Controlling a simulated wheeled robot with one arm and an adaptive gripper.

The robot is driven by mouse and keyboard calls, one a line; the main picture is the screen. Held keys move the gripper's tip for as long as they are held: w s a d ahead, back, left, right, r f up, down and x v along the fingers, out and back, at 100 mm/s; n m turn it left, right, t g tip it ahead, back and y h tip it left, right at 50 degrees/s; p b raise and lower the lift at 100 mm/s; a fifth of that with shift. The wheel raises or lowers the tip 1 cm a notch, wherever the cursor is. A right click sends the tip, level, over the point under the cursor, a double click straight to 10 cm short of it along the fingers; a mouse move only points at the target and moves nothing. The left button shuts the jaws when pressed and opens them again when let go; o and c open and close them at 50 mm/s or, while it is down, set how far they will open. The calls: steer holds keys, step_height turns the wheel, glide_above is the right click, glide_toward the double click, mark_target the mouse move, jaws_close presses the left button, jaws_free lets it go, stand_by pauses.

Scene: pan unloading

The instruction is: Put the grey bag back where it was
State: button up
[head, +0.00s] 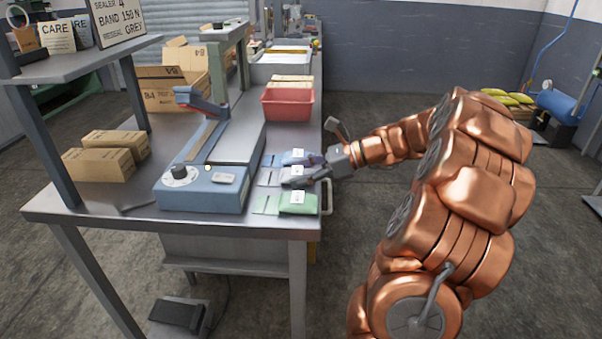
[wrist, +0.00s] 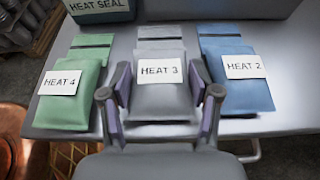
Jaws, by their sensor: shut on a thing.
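The grey bag (wrist: 162,100) has a white label reading HEAT 3 and sits between a green bag (wrist: 70,105) labelled HEAT 4 and a blue bag (wrist: 240,92) labelled HEAT 2. My gripper (wrist: 160,75) is shut on the grey bag, with a purple-padded finger at each side of it. In the head view the grey bag (head: 294,183) is at the table's right edge, partly hidden by my gripper (head: 311,171). I cannot tell whether it touches the tabletop. Flat strips in matching colours lie at the bags' far ends.
A blue heat sealer (head: 203,190) stands left of the bags on the metal table (head: 90,200). A red bin (head: 287,104) is farther back. Cardboard boxes (head: 99,164) lie at the left. A handle (head: 326,197) sticks out at the table's right edge.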

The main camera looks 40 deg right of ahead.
steer(key=o, duration=1)
steer(key=shift+o, duration=0.2)
steer(key=v, duration=1.2)
